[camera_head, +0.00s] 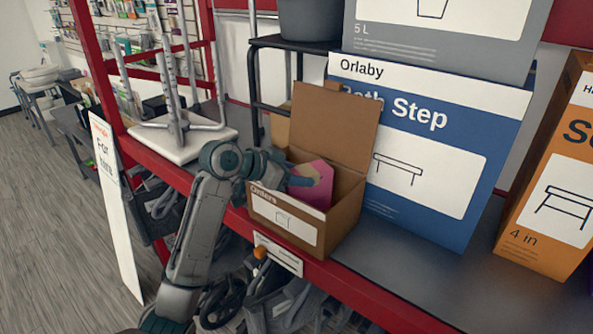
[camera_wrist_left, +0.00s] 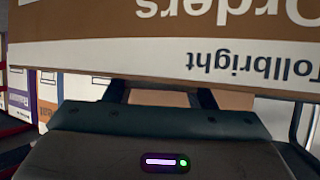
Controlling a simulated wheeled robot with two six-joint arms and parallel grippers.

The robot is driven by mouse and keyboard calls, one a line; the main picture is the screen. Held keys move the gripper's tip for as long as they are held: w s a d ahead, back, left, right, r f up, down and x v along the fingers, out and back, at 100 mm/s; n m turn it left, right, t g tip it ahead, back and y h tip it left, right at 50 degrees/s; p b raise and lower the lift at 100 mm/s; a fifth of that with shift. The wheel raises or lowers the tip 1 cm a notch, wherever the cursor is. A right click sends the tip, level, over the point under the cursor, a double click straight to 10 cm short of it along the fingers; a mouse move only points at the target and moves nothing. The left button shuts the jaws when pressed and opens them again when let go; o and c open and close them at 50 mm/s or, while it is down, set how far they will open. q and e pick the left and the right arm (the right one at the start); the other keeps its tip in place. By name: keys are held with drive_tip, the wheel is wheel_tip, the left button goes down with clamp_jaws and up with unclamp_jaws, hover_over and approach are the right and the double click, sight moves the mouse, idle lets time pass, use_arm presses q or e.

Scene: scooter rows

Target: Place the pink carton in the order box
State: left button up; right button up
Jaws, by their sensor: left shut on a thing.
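The pink carton (camera_head: 319,190) is tilted inside the opening of the brown order box (camera_head: 275,231), its lower part hidden by the box walls. The box lid stands up at the back. My left gripper (camera_head: 303,181) reaches over the box's left side and is shut on the pink carton. The fingertips are hard to make out in the head view. In the left wrist view the lettered face of the order box (camera_wrist_left: 200,25) shows upside down across the top, near the gripper's fingers (camera_wrist_left: 160,97). My right gripper is not in view.
The order box stands near the red front edge of the shelf (camera_head: 336,288). A blue box (camera_head: 445,150) stands close behind it to the right, and an orange box (camera_head: 545,190) further right. A white-based stool (camera_head: 180,143) is at left. Bare grey shelf lies in front of the blue box.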

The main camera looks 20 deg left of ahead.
use_arm(q)
drive_tip(key=shift+f, duration=0.6)
drive_tip(key=o, duration=1.4)
drive_tip(key=shift+r, duration=0.6)
drive_tip(key=shift+s+a+r, duration=0.1)
drive_tip(key=shift+s+a, duration=0.15)
drive_tip(key=b+v, duration=0.3)
drive_tip(key=v, duration=0.8)
drive_tip(key=shift+b, duration=0.4)
